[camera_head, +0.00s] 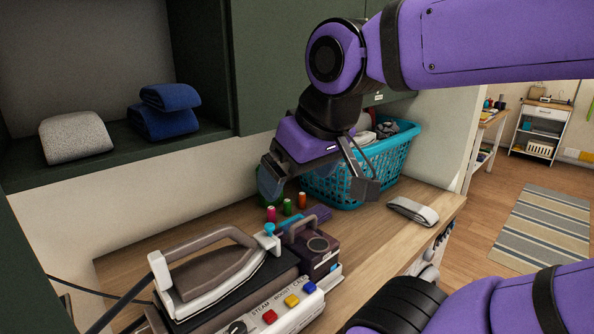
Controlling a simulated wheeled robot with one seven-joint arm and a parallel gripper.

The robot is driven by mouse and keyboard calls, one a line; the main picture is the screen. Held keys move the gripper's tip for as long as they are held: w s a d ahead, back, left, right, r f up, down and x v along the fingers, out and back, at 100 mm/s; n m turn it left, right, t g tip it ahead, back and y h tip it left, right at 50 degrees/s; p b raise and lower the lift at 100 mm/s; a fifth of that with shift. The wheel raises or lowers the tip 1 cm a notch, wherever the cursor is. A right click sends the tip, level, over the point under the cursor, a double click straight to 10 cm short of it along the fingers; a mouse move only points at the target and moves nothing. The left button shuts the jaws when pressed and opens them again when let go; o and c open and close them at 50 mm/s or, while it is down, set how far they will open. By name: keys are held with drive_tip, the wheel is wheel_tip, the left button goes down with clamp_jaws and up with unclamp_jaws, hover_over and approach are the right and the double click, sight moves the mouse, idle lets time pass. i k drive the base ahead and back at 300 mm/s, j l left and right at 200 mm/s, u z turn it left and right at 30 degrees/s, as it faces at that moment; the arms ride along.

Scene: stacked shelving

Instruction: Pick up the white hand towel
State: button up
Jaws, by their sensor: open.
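A small folded whitish cloth (413,211), which looks like the white hand towel, lies flat on the wooden counter near its right edge. A thicker folded pale grey towel (76,137) lies on the shelf at the left. My gripper (318,186) is open with its fingers spread and points down over the counter. It shows to the left of the whitish cloth and in front of the basket. Nothing shows between its fingers.
A teal laundry basket (347,178) with cloths inside stands behind my gripper. An iron (212,272) and its station fill the front left of the counter (375,232). Several thread spools (287,207) stand between. Folded blue towels (168,110) sit on the shelf.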

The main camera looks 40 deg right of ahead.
sight(421, 213)
drive_tip(key=k+z, duration=0.15)
drive_tip(key=z, duration=0.25)
drive_tip(key=k+l+z, duration=0.15)
drive_tip(key=z, duration=0.2)
drive_tip(key=k+l+z, duration=0.15)
drive_tip(key=z, duration=0.25)
drive_tip(key=k+l+z, duration=0.1)
drive_tip(key=z, duration=0.25)
drive_tip(key=l+u, duration=0.15)
drive_tip(key=u, duration=0.15)
drive_tip(key=i+l+u, duration=0.15)
drive_tip(key=l+u, duration=0.3)
drive_tip(key=i+l+u, duration=0.1)
drive_tip(key=l+u, duration=0.65)
drive_tip(key=l, duration=2.15)
